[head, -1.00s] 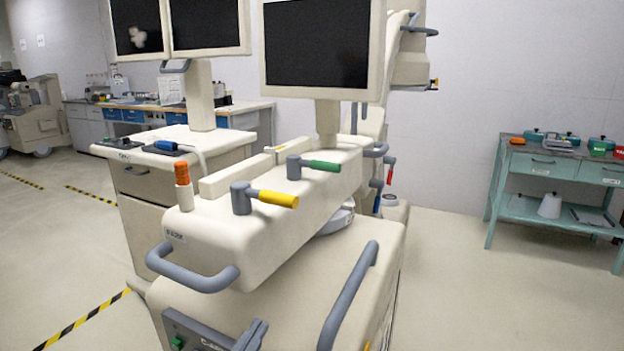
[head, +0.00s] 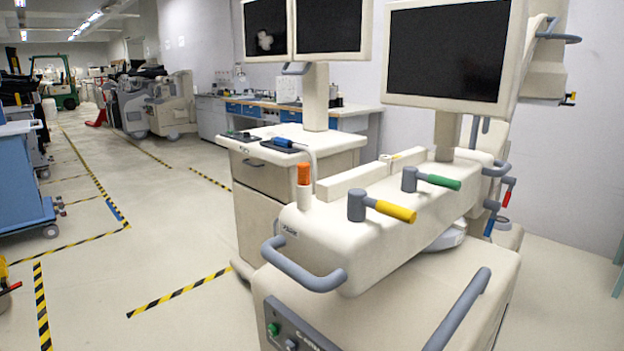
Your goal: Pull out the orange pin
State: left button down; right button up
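The orange pin (head: 304,174) stands upright in a pale socket at the left end of the cream cart's (head: 370,245) upper body. It is beside a grey lever with a yellow handle (head: 395,211). Neither of my grippers shows in the head view, and nothing touches the pin.
A lever with a green handle (head: 438,182) sits behind the yellow one. Grey rails (head: 305,275) stick out from the cart's front. A second cart with a drawer (head: 268,180) stands behind left. A blue cart (head: 22,180) is at the far left. Taped floor between is open.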

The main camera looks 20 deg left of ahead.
aim_at(303, 169)
jog(key=z, duration=3.7)
jog(key=k, duration=2.4)
jog(key=u, duration=1.2)
